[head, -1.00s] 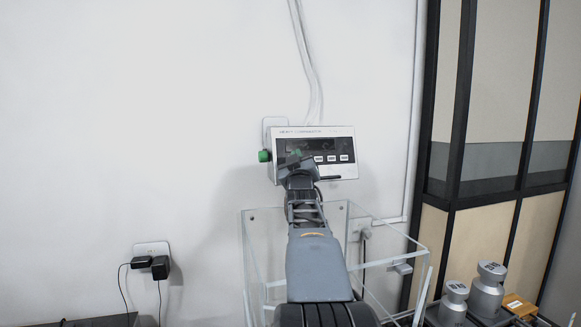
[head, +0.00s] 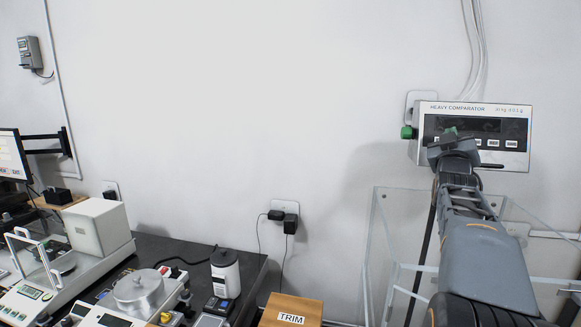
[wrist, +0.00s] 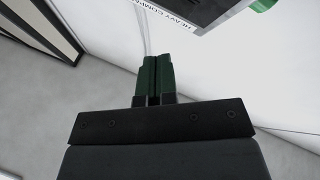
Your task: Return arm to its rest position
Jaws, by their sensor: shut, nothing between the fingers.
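My gripper (wrist: 153,78) shows in the wrist view with its two dark green fingers pressed together and nothing between them. In the head view my gripper (head: 450,132) is at the raised end of my arm, in front of the heavy comparator display (head: 475,118) on the wall and overlapping its lower left part. I cannot tell the exact gap between them. In the wrist view the display (wrist: 195,12) is at the top, apart from the fingertips.
A clear glass enclosure (head: 374,235) stands below and around my arm in the head view. A wooden TRIM box (head: 291,310) is left of it. A dark table (head: 165,250) holds balances, a white bottle (head: 225,272) and a silver pan (head: 137,287).

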